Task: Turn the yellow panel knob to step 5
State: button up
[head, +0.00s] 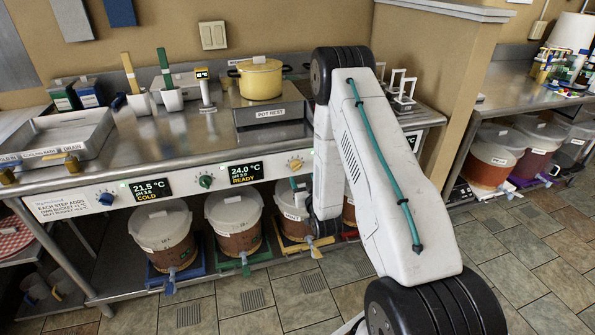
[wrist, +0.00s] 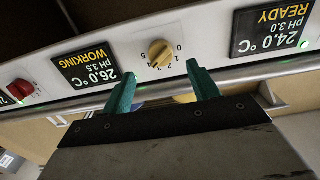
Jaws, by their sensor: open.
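The yellow knob (wrist: 160,53) sits on the white panel in the wrist view, which is turned upside down. Numbers from 0 to 5 run around it; its pointer is too small to read surely. The knob also shows in the head view (head: 295,164), left of my arm. My gripper (wrist: 162,84) is open and empty, its two teal fingers pointing at the panel either side of the knob's line. The knob appears beyond the fingertips, not between them. In the head view my arm hides most of the gripper.
A display reading 26.0 °C WORKING (wrist: 87,67) and one reading 24.0 °C READY (wrist: 271,28) flank the knob. A red knob (wrist: 20,90) is farther along. A green knob (head: 206,181) and blue knob (head: 106,198) share the panel. Buckets (head: 233,222) stand below.

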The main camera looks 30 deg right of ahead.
aim_at(298, 169)
jog(key=x, duration=0.6)
jog(key=shift+w, duration=0.35)
jog(key=c, duration=1)
